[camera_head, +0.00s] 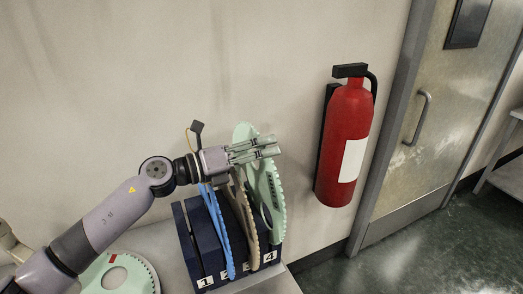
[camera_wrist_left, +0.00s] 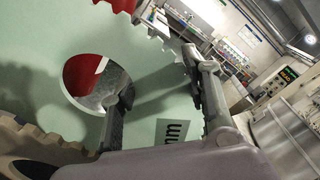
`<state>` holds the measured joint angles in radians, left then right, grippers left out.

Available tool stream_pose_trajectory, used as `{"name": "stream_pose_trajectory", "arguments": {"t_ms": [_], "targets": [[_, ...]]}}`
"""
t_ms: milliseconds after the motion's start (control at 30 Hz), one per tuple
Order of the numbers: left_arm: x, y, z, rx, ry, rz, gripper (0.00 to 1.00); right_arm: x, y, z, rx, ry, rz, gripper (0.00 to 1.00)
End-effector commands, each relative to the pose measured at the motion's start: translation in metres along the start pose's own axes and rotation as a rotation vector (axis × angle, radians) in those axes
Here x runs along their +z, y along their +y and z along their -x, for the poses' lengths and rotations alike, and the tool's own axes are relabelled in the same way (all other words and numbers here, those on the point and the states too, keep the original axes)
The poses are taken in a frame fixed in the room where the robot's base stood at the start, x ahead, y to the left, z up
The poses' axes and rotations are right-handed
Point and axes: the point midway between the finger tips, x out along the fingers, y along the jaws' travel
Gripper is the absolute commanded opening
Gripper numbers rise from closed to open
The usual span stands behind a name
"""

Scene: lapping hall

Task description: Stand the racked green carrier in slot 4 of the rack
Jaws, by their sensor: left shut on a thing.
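The green carrier (camera_head: 268,190) is a thin toothed disc with a round hole, standing nearly upright at the right end of the dark blue rack (camera_head: 196,235), by the label 4. I cannot tell how deep its lower edge sits in the slot. My left gripper (camera_head: 268,148) is shut on its upper part. In the left wrist view, the carrier (camera_wrist_left: 40,60) fills the left side, and the gripper (camera_wrist_left: 160,110) has one finger at its hole. My right gripper is in neither view.
A blue carrier (camera_head: 220,230) and a tan carrier (camera_head: 240,205) stand in the rack left of the green one. Another pale green carrier (camera_head: 140,270) with a red mark lies on the table at left. A red fire extinguisher (camera_head: 345,140) hangs on the wall at right.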

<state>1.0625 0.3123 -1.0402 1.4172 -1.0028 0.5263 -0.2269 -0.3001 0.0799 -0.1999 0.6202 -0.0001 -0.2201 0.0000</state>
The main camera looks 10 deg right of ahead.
Motion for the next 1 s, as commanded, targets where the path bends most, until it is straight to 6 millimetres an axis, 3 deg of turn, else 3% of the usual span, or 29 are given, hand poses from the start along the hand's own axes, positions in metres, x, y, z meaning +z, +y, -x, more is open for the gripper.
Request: {"name": "stream_pose_trajectory", "arguments": {"t_ms": [233,267,500,600,1000], "targets": [[-0.0023,0.0026,-0.0002,-0.003,-0.003,-0.003,0.00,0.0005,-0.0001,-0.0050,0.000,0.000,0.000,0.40],[-0.0015,0.0017,-0.0002,-0.003,-0.003,-0.003,0.45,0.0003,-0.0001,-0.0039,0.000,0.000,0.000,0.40],[-0.0024,0.0026,-0.0002,-0.002,-0.002,0.000,0.61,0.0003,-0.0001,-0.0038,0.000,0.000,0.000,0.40],[-0.0026,0.0029,-0.0002,-0.002,-0.002,0.000,0.67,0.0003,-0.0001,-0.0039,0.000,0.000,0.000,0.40],[0.0012,-0.0010,0.0001,0.002,0.002,0.000,0.67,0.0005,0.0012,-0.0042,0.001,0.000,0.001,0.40]]}}
